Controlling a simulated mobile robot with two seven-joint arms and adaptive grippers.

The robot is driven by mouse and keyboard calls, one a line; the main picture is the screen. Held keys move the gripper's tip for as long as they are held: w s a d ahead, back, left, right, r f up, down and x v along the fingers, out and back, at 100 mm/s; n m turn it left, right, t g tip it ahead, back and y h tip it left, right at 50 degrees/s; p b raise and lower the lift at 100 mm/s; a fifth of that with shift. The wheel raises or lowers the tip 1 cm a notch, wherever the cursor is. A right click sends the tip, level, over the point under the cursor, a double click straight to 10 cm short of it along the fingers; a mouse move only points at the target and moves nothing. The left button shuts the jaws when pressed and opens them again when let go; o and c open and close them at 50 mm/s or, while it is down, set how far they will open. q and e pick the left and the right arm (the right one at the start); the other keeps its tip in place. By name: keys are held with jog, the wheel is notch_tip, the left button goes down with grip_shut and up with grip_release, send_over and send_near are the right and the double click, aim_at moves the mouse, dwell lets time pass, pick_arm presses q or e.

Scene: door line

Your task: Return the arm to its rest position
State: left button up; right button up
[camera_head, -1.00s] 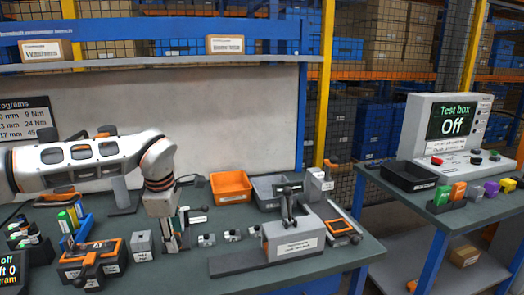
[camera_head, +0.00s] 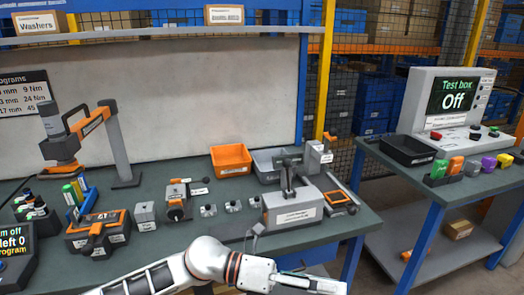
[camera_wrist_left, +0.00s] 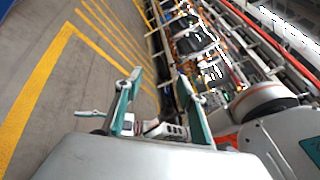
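My left arm comes in along the bottom of the head view, in front of the workbench (camera_head: 200,245). Its gripper (camera_head: 312,280) is at the bottom edge, pointing right, over the bench's front side and clear of the things on it. In the left wrist view the two teal fingers of my left gripper (camera_wrist_left: 158,78) stand apart with nothing between them. Floor with yellow lines lies beyond them.
The bench holds an orange bin (camera_head: 231,158), a grey fixture (camera_head: 292,208), an orange-black tool tray (camera_head: 97,231) and a tool on a stand (camera_head: 62,148). A side table at right bears a test box (camera_head: 446,120) reading "Off". Floor is open between the tables.

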pick_arm(q)
jog(key=w+a+r+n+t+h, duration=0.1)
jog(key=w+a+n+t+h, duration=0.3)
jog(key=n+t, duration=0.8)
jog(key=w+a+f+n+t+y, duration=0.4)
jog(key=a+f+n+t+y, duration=0.5)
jog(key=n, duration=0.9)
jog(key=s+a+f+n+g+y, duration=0.2)
jog(key=s+a+f+n+y, duration=0.1)
jog(key=f, duration=0.5)
jog(key=s+a+f+n+g+y, duration=0.2)
jog(key=s+a+f+n, duration=0.3)
jog(key=a, duration=0.5)
jog(key=s+a+f+n+g+y, duration=0.3)
jog(key=s+a+f, duration=0.3)
jog(key=f, duration=0.6)
jog(key=shift+s+a+n+y, duration=0.4)
jog(key=shift+s+y, duration=0.1)
jog(key=shift+s, duration=0.45)
jog(key=shift+r, duration=0.1)
